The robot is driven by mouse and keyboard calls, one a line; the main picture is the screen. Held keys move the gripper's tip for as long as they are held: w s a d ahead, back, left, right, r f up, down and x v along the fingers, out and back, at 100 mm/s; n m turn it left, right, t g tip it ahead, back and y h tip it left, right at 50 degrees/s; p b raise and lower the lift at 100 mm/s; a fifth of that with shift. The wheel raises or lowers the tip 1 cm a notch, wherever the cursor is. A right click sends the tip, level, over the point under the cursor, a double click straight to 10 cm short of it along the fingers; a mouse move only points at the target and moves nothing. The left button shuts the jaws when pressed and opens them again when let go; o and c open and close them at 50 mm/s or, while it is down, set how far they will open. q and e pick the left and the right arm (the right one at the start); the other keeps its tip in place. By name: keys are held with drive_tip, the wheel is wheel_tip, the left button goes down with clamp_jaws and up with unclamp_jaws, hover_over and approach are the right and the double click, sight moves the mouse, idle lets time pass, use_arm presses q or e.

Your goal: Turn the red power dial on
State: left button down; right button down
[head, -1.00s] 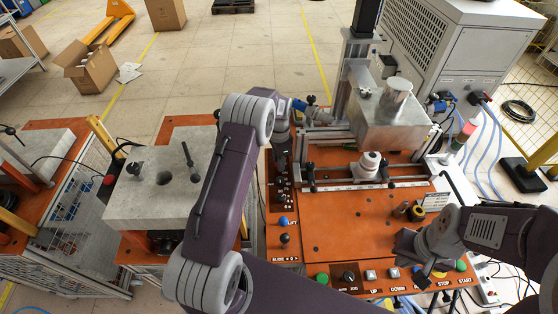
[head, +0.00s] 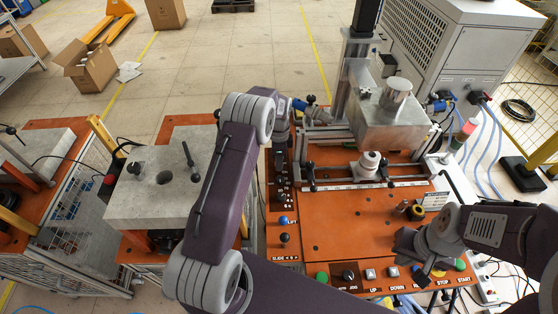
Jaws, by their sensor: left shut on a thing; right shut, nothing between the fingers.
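The red power dial cannot be made out in the head view. The orange control strip (head: 285,226) runs along the left side of the heater table, with small dark switches on it. My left gripper (head: 281,158) points down at the far part of this strip. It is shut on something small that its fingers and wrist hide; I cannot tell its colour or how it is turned. My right gripper (head: 424,277) is shut and empty, low above the right part of the front button panel, and covers some buttons there.
A blue LIFT knob (head: 283,221) and a black SLIDE knob (head: 284,239) stand on the strip. The front panel holds a green button (head: 321,278) and a black selector (head: 348,275). A metal block (head: 392,130) stands at the back. The orange tabletop (head: 345,225) is largely clear.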

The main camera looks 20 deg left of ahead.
use_arm(q)
drive_tip(key=c, duration=1.1)
unclamp_jaws()
